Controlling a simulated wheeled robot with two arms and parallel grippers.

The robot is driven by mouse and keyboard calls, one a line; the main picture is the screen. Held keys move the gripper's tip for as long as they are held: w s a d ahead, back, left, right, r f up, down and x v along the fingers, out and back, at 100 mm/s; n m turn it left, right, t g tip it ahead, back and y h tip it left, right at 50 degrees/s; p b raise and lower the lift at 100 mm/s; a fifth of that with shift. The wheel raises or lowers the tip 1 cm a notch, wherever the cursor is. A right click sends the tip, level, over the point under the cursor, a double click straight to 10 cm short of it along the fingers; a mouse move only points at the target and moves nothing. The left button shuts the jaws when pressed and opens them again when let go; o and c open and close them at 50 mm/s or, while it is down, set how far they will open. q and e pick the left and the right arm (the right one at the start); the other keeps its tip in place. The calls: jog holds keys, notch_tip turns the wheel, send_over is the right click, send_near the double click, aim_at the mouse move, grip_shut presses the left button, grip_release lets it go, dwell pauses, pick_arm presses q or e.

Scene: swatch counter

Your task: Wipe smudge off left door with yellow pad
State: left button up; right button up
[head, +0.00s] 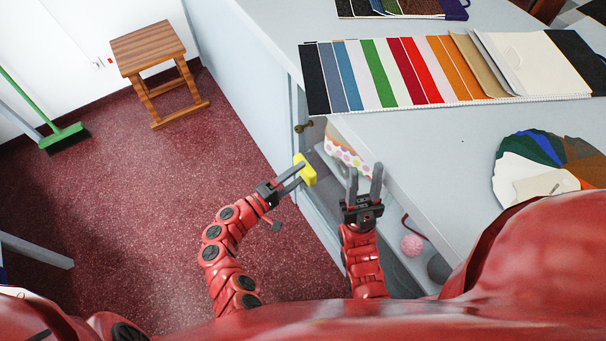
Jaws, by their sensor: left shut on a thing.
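My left gripper (296,181) is shut on the yellow pad (306,170), which it holds beside the front of the grey counter, below a small dark knob (304,127). Whether the pad touches the door surface cannot be told. The left door is hard to make out from this steep angle, and I see no smudge. My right gripper (364,182) is open and empty, with its two fingers apart, just right of the pad and in front of an opening in the counter.
The opening holds a polka-dotted thing (347,157) and a pink ball (411,245). Colour swatches (378,73) and a swatch fan (545,165) lie on the countertop (425,145). A wooden stool (148,47) and a green broom (63,137) stand left; red floor between is clear.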

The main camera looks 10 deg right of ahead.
pick_arm(q)
jog(key=shift+w+d+r, duration=0.1)
jog(key=shift+d, duration=0.3)
jog(key=shift+s+x, duration=0.15)
jog(key=shift+x, duration=1.05)
jog(key=shift+s+x, duration=0.15)
jog(key=shift+x, duration=1.05)
jog(key=shift+d, duration=0.2)
jog(key=shift+b+x, duration=0.55)
jog(key=shift+x, duration=0.4)
jog(key=shift+s, duration=0.25)
